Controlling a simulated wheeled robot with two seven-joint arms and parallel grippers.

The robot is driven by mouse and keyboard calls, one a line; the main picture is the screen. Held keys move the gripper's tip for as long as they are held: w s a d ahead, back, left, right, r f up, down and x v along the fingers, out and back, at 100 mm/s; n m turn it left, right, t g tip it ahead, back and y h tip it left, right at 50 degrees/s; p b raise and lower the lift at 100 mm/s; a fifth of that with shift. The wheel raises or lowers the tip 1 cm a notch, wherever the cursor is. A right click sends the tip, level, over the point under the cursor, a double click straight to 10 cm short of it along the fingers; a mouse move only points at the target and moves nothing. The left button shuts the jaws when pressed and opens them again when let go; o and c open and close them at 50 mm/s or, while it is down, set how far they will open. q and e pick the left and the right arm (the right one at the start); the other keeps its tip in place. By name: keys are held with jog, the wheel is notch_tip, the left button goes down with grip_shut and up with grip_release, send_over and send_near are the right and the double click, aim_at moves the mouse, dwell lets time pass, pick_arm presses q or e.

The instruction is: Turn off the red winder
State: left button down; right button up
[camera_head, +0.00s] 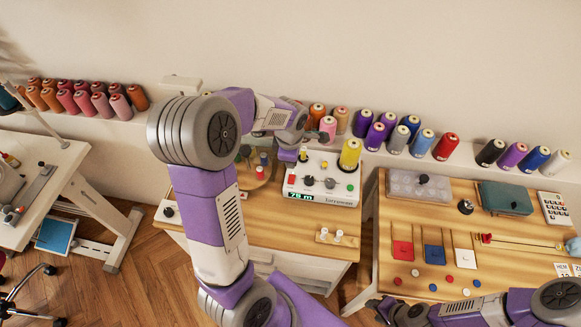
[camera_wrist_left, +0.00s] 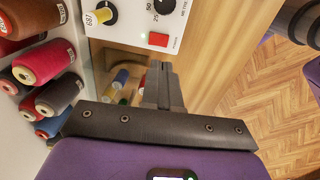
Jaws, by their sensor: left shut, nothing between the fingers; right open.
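A white winder (camera_head: 321,196) with knobs, a green display and a yellow cone (camera_head: 350,155) stands on the middle table. A red switch (camera_head: 291,179) is at its left front corner. In the left wrist view this red switch (camera_wrist_left: 158,39) has a lit green light (camera_wrist_left: 145,37) beside it. My left gripper (camera_head: 288,155) is shut and empty, just left of the winder, partly hidden by its own arm. In the left wrist view the closed fingers (camera_wrist_left: 165,70) point toward the red switch, apparently with a small gap. My right gripper (camera_head: 382,309) is open and empty at the bottom.
Thread cones (camera_head: 390,130) line the shelf behind the table. A rack with small spools (camera_head: 262,160) stands left of the winder, close under my left gripper (camera_wrist_left: 120,85). Two white pegs (camera_head: 338,235) stand in front. The right table (camera_head: 455,235) holds tags, buttons and boxes.

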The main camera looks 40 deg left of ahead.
pick_arm(q)
notch_tip(320, 180, up, 5)
send_over(292, 176)
jog(key=s+d, duration=0.1)
jog(key=s, duration=0.2)
jog(key=shift+w+d+f+p, duration=0.1)
jog(key=shift+w+d+p, duration=0.1)
jog(key=shift+p, duration=0.1)
jog(key=shift+w+a+p, duration=0.2)
jog(key=shift+w+p, duration=0.15)
jog(key=shift+p, duration=0.9)
jog(key=f, duration=0.4)
jog(key=w+f+b, duration=0.1)
jog(key=f, duration=0.8)
jog(key=shift+w+a+f, duration=0.25)
jog(key=shift+a+f, duration=0.1)
jog(key=shift+a, duration=0.05)
